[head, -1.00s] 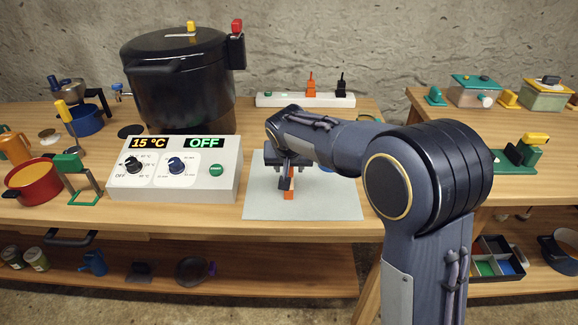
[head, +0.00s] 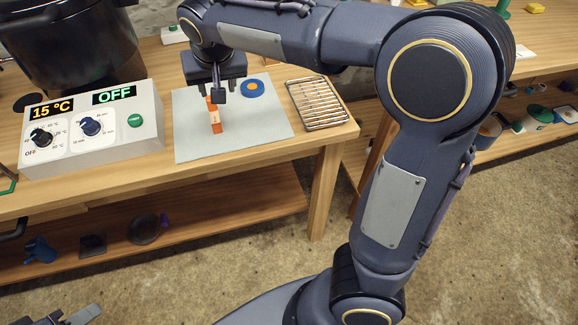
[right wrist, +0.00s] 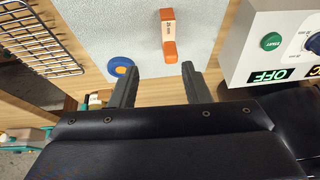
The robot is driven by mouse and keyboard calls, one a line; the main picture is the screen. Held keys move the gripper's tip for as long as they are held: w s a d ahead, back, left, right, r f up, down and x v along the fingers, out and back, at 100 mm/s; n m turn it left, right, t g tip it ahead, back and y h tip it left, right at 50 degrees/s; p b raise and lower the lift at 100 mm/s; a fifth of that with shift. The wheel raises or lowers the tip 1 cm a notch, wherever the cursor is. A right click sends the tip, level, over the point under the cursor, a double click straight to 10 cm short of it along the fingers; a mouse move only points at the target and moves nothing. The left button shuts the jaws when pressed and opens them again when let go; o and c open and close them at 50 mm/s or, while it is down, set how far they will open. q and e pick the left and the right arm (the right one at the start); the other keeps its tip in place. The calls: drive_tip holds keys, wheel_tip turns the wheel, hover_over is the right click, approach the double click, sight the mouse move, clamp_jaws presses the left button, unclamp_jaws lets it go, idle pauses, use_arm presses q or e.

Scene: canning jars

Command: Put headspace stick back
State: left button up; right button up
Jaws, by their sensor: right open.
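The headspace stick (head: 214,117) is a small orange piece with a pale label on the grey mat (head: 262,133). It also shows in the right wrist view (right wrist: 169,32), just beyond the fingertips and nearer the right-hand finger. My right gripper (head: 217,94) is over the mat at the stick's far end, partly hiding it in the head view. In the right wrist view my right gripper (right wrist: 158,78) is open, with nothing between its fingers.
A blue ring with an orange centre (head: 252,88) lies on the mat. A wire rack (head: 318,103) is at the table's right end. A control box (head: 93,128) reading 15 °C and OFF stands left of the mat, with a black pot (head: 70,45) behind it. The mat's front is clear.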

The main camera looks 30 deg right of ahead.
drive_tip(key=s+d+f+y, duration=0.3)
drive_tip(key=s+d, duration=0.2)
drive_tip(key=s, duration=0.4)
drive_tip(key=s+a+f, duration=0.1)
drive_tip(key=s+f, duration=0.1)
drive_tip(key=s, duration=0.7)
drive_tip(key=s+f+n+y, duration=0.1)
drive_tip(key=s+f, duration=0.2)
drive_tip(key=s, duration=0.7)
drive_tip(key=shift+a+f+n+y, duration=0.25)
drive_tip(key=shift+a+n+y, duration=0.05)
drive_tip(key=shift+a, duration=0.05)
drive_tip(key=shift+r, duration=0.1)
wheel_tip(320, 180, up, 10)
drive_tip(key=p, duration=1)
